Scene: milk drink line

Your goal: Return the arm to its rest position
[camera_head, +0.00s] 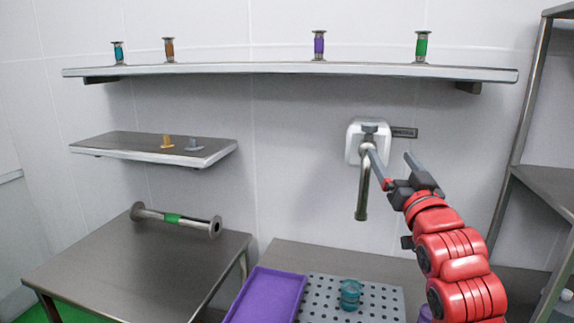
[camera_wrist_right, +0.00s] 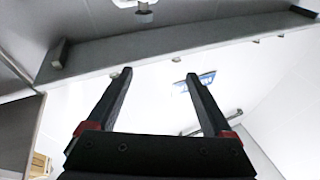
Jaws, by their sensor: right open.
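My right arm (camera_head: 455,255) is red and comes in from the lower right in the head view. Its gripper (camera_head: 388,166) is raised in front of the wall, its fingers spread apart and empty. It shows close to the wall tap (camera_head: 362,190); whether they touch I cannot tell. In the right wrist view the gripper (camera_wrist_right: 156,82) has two dark fingers wide apart with nothing between them. My left gripper is in neither view.
A long shelf (camera_head: 290,69) with several coloured fittings runs above. A small shelf (camera_head: 120,147) is at left. Below are a table (camera_head: 100,275) with a metal pipe (camera_head: 175,219), a purple tray (camera_head: 265,298) and a teal object (camera_head: 350,294) on a perforated plate (camera_head: 385,300). A rack (camera_head: 545,185) stands right.

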